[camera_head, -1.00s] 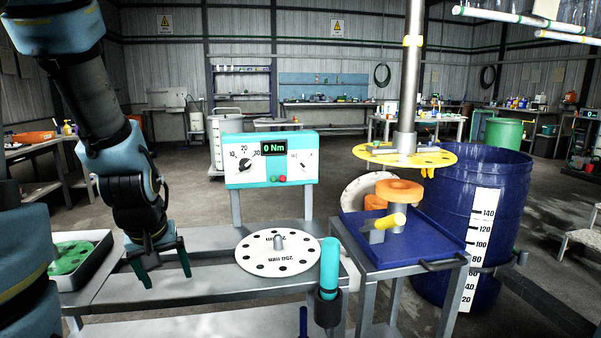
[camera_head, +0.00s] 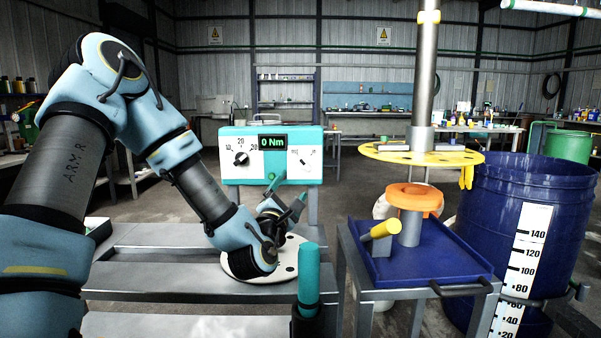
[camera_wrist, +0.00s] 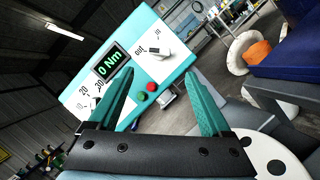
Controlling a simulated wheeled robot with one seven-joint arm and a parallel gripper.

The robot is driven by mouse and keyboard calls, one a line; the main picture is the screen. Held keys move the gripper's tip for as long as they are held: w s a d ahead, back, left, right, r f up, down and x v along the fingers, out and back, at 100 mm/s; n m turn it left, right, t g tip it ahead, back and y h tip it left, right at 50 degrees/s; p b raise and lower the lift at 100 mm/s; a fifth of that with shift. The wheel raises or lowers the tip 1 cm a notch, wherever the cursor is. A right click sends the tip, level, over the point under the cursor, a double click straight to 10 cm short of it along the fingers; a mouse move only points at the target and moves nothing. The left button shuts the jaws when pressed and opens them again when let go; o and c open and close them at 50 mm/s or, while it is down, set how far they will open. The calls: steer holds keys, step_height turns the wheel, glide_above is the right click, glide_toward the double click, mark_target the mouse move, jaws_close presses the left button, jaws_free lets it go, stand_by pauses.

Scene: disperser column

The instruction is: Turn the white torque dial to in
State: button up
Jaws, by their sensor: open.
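The turquoise control box (camera_head: 230,172) stands on a post behind the bench. Its left white panel has a black knob (camera_head: 241,158) with a scale of numbers. Its right white panel carries a small dial (camera_head: 304,160); in the wrist view this dial (camera_wrist: 159,53) looks white and dark, with "out" readable at its left. I cannot read an "in" mark. The display (camera_head: 272,142) reads 0 Nm. My gripper (camera_head: 285,189) is open and empty, in front of and below the box. In the wrist view its fingers (camera_wrist: 165,85) point up towards the box, apart from the dial.
A white perforated disc (camera_head: 240,268) lies on the bench under my gripper. A teal-handled tool (camera_head: 308,280) stands upright at the bench front. Right are a blue tray table (camera_head: 440,262), a yellow disc on a column (camera_head: 455,158) and a blue drum (camera_head: 500,190).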

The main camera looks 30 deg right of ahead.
mark_target(303, 166)
steer(key=p+x, duration=0.2)
steer(key=x, duration=0.8)
steer(key=shift+w+d+r+p, duration=0.1)
steer(key=shift+w+d+p, duration=0.05)
steer(key=shift+w+p, duration=0.15)
steer(key=shift+c, duration=0.3)
jaws_close()
